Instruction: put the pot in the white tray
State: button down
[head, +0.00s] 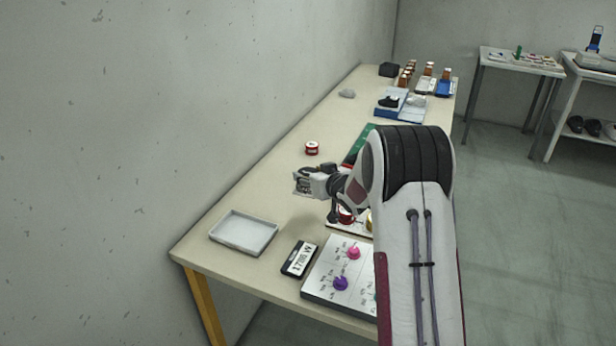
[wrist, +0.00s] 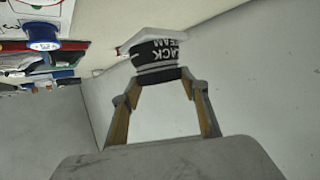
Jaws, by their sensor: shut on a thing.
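The pot (wrist: 158,52) has a black label with white lettering and a pale part beyond it. In the wrist view it sits between the fingertips of my gripper (wrist: 161,82), which is shut on it. In the head view my gripper (head: 303,181) is over the table, behind and to the right of the white tray; I cannot clearly tell the pot from the fingers there. The white tray (head: 243,250) is shallow and empty, at the near left of the table.
A black display (head: 299,259) and a panel with pink and purple knobs (head: 334,264) lie right of the tray. A red tin (head: 312,148) stands beyond my gripper. Another red tin (head: 346,215) is below my arm. The wall borders the table's left side.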

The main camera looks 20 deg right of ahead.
jog(key=shift+w+a+r, duration=0.1)
jog(key=shift+r, duration=0.05)
jog(key=a+n+y, duration=0.2)
jog(key=a, duration=0.7)
jog(key=n+y, duration=0.2)
jog(key=y, duration=0.1)
send_over(247, 236)
jog(key=shift+r+g, duration=0.4)
jog(key=shift+f, duration=0.1)
notch_tip(247, 236, down, 6)
jog(key=shift+f, duration=0.15)
jog(key=shift+f, duration=1.8)
